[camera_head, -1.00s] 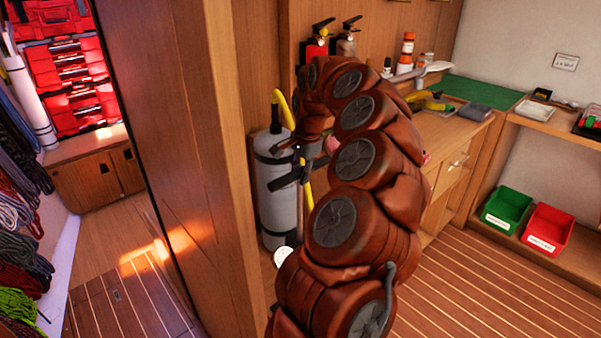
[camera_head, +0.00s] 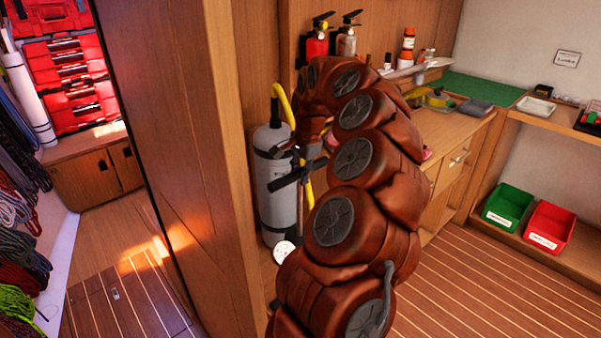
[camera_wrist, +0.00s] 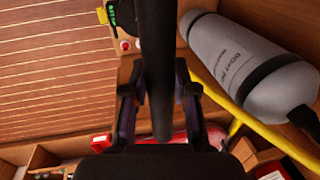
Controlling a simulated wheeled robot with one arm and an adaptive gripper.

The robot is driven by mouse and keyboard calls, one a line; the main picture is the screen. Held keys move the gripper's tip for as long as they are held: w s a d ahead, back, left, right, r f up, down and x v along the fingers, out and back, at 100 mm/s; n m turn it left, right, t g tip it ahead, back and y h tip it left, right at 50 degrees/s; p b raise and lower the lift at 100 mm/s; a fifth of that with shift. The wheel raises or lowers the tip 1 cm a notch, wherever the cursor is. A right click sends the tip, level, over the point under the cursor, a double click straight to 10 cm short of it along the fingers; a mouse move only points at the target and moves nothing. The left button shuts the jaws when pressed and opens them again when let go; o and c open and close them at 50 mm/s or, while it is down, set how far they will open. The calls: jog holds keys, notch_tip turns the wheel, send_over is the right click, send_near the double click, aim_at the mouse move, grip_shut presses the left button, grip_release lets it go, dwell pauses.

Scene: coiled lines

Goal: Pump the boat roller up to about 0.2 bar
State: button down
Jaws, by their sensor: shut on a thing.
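My gripper (camera_wrist: 158,100) is shut on a dark bar (camera_wrist: 156,50), which runs between its two fingers in the wrist view. In the head view my gripper (camera_head: 300,152) is beside the upper part of a grey cylinder (camera_head: 277,195), near a black handle-like piece (camera_head: 290,178); finger contact is partly hidden by my arm. The cylinder also shows in the wrist view (camera_wrist: 232,55), with dark lettering and a black band. A yellow hose (camera_wrist: 265,130) curves below it. A round white dial (camera_head: 284,251) is low by the cylinder, its reading too small to tell. I cannot identify the boat roller for certain.
A wooden partition (camera_head: 185,130) stands close on the left of the cylinder. A workbench (camera_head: 452,125) with tools is behind my arm. Green (camera_head: 508,206) and red (camera_head: 551,224) bins sit on the right shelf. The striped floor (camera_head: 465,290) at right is clear.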

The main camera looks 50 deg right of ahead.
notch_tip(320, 180, down, 17)
jog(key=b, duration=1.2)
jog(key=shift+f+b, duration=0.3)
jog(key=shift+f, duration=0.35)
jog(key=c, duration=0.9)
grip_release()
jog(key=r, duration=0.4)
jog(key=s+r, duration=0.1)
jog(key=r, duration=0.3)
jog(key=s+r, duration=0.1)
jog(key=r, duration=0.2)
jog(key=shift+s+a+r, duration=0.1)
jog(key=shift+s+r, duration=0.05)
jog(key=shift+r, duration=0.25)
